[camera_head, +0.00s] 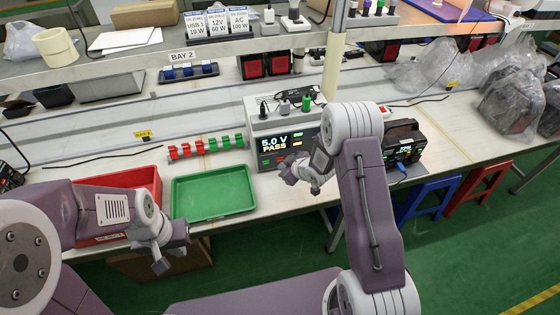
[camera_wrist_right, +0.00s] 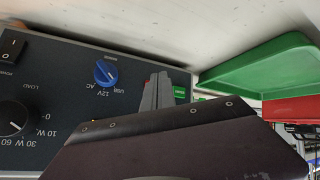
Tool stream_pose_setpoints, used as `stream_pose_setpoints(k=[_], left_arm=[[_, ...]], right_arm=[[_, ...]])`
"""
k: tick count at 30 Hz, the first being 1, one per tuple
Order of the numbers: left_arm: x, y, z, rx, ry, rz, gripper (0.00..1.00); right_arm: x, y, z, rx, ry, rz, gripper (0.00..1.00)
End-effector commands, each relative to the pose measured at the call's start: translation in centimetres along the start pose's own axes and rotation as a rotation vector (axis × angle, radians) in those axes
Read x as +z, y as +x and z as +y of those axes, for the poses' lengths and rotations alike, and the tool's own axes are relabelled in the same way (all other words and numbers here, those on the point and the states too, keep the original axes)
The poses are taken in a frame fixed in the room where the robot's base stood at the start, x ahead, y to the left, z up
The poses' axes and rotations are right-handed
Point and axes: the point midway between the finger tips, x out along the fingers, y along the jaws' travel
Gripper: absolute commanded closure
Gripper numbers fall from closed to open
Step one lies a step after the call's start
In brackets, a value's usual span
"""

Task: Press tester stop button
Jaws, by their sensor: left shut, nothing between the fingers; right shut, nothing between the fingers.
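The tester (camera_head: 286,116) is a grey box on the bench, its display reading 5.0 V PASS. In the right wrist view its dark front panel (camera_wrist_right: 55,75) appears upside down, with a blue selector knob (camera_wrist_right: 106,73), a load knob and a power switch. My right gripper (camera_head: 288,174) is shut and empty, close in front of the panel's lower part. In the wrist view its grey fingers (camera_wrist_right: 157,92) lie beside a green button (camera_wrist_right: 180,92) and partly cover a small red patch; contact cannot be told. My left gripper (camera_head: 161,264) is shut and empty, in front of the bench.
A green tray (camera_head: 213,193) and a red tray (camera_head: 135,180) lie left of the tester. Red and green blocks stand in a row behind the green tray. Chargers stand on the tester's top. A black device (camera_head: 403,140) sits to its right. A shelf runs above.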

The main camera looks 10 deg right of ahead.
Motion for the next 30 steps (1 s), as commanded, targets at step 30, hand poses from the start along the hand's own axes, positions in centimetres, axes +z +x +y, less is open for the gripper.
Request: stream_pose_setpoints(k=[30], left_arm=[[-0.02, -0.23, 0.01, 0.000, 0.000, 0.000, 1.00]], right_arm=[[-0.48, 0.62, 0.47, 0.000, 0.000, 0.000, 1.00]])
